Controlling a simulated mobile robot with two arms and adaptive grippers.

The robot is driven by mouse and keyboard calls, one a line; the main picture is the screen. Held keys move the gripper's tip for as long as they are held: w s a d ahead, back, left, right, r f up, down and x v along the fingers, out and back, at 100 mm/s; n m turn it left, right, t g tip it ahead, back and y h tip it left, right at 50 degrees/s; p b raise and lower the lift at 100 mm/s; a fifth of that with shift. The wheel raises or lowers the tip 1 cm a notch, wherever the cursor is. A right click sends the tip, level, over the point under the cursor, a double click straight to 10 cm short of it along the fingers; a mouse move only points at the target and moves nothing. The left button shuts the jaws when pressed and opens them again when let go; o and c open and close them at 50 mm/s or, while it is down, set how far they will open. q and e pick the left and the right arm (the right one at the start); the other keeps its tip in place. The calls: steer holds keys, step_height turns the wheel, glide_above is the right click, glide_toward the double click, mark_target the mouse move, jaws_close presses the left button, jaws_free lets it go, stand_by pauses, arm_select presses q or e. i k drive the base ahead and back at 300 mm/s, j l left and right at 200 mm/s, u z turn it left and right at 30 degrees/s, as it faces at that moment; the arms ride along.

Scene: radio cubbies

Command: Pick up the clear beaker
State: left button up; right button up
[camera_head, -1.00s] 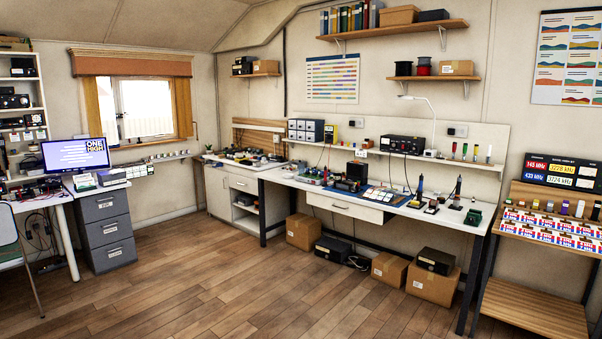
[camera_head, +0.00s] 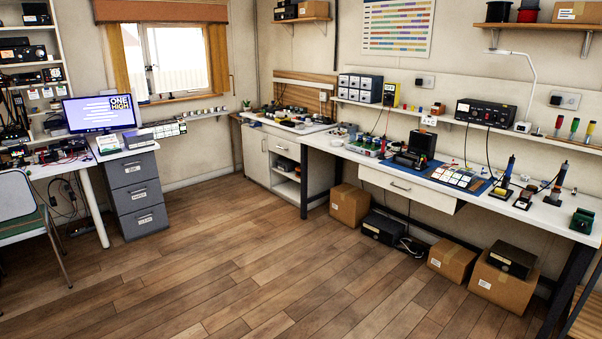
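I cannot make out a clear beaker for certain in this view. Small items stand on the long white workbench (camera_head: 345,155), too small to tell whether one is a clear beaker. More small items crowd the counter (camera_head: 257,122) in the far corner. Neither of my grippers is in view.
The wooden floor (camera_head: 240,275) is open in the middle. Cardboard boxes (camera_head: 349,204) and a black case (camera_head: 512,260) sit under the workbench. A drawer cabinet (camera_head: 137,195), a desk with a monitor (camera_head: 101,113) and a chair (camera_head: 22,205) are at left.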

mark_target(352, 134)
steer(key=i, duration=2.5)
steer(key=i+z, duration=0.1)
steer(key=i, duration=0.45)
steer(key=i+j+z, duration=0.1)
steer(key=i, duration=0.45)
steer(key=i+j, duration=0.1)
steer(key=i, duration=0.45)
steer(key=i+j+z, duration=0.15)
steer(key=i, duration=0.45)
